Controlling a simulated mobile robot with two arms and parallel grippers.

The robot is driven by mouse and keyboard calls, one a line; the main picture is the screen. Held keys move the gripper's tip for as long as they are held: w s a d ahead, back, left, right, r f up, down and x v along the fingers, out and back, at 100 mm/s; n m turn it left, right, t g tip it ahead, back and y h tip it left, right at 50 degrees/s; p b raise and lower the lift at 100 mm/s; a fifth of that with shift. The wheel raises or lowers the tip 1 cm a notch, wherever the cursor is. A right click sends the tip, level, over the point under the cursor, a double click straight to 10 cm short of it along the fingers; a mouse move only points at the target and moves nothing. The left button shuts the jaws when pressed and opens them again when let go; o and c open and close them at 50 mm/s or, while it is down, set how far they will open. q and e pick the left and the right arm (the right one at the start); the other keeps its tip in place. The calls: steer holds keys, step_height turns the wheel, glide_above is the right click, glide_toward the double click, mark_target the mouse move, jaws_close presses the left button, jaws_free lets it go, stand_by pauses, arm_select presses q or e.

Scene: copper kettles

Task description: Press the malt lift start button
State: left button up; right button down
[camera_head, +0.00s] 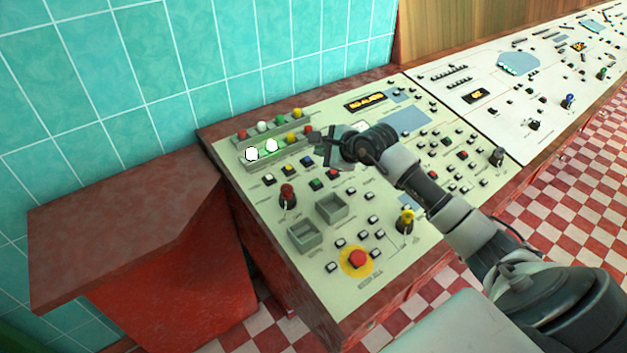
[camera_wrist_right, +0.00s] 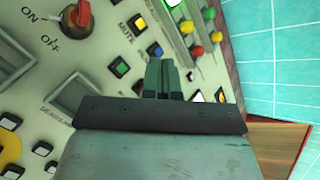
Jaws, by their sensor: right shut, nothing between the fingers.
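The sloped cream control panel (camera_head: 270,215) carries several small square buttons, among them a green button (camera_head: 316,184) and a yellow button (camera_head: 284,174). I cannot read a malt lift label, so I cannot tell which is its start button. Contact cannot be told. My left gripper is out of view.
A red rotary switch (camera_head: 287,192), two grey recessed boxes (camera_head: 331,208), a red mushroom button (camera_head: 357,258) on a yellow disc and a yellow knob (camera_head: 406,217) stand on the panel. Coloured lamps (camera_head: 279,121) line its back. A teal tiled wall (camera_head: 190,60) rises behind.

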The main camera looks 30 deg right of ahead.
steer(key=shift+f, duration=0.1)
steer(key=b, duration=0.5)
glide_above(317, 185)
steer(key=f, duration=0.7)
steer(key=shift+s+d+f, duration=0.1)
steer(key=shift+s, duration=0.2)
steer(key=shift+w+f+b, duration=0.2)
steer(key=shift+f+b, duration=0.45)
stand_by(0.8)
steer(key=shift+f+b, duration=0.35)
steer(key=shift+b, duration=0.1)
steer(key=shift+w+f+b, duration=0.1)
steer(key=shift+f+b, duration=0.3)
stand_by(0.5)
steer(key=shift+r, duration=0.15)
steer(key=shift+r+p, duration=0.5)
steer(key=shift+r, duration=0.15)
